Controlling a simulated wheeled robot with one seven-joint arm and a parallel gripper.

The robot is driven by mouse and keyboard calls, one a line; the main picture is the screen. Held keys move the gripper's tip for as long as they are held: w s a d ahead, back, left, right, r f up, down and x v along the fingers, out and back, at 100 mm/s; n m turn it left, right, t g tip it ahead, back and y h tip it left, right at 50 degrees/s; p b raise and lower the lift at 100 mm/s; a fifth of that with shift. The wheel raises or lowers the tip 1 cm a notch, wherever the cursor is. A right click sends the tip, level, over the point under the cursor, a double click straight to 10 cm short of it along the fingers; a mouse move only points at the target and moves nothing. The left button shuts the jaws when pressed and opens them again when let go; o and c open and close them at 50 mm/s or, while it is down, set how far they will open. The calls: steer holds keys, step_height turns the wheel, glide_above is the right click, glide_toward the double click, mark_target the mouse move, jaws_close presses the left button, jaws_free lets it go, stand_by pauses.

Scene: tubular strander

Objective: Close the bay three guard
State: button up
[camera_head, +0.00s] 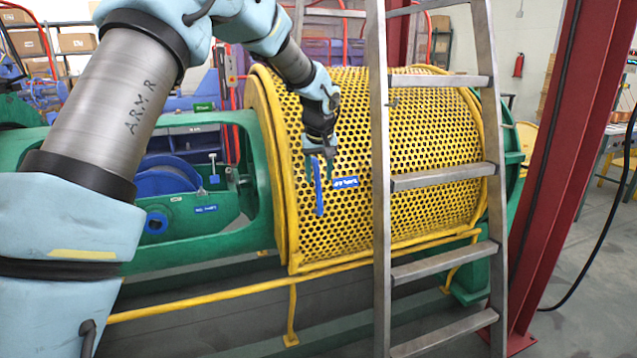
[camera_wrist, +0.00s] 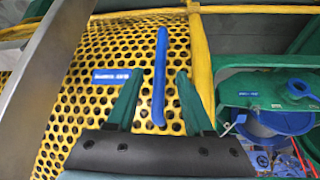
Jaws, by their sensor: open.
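The yellow perforated guard (camera_head: 420,150) is a curved mesh cover over the right part of the green machine body. It fills much of the wrist view (camera_wrist: 90,50). A blue bar handle (camera_head: 319,200) stands upright near its left end, with a blue label (camera_head: 345,182) beside it, too small to read. My gripper (camera_head: 319,176) is open in front of the guard. In the wrist view the handle (camera_wrist: 160,75) shows between my two green fingers (camera_wrist: 159,85), with gaps on both sides. I cannot tell how deep it sits between them.
A grey metal ladder (camera_head: 381,200) stands in front of the guard, right of my gripper. Left of the guard, an uncovered bay in the green frame (camera_head: 245,150) shows a blue reel (camera_head: 160,180). A yellow rail (camera_head: 200,298) runs low in front. A red column (camera_head: 560,150) stands right.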

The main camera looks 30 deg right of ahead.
mark_target(319, 186)
steer(key=shift+x, duration=2.3)
jaws_close()
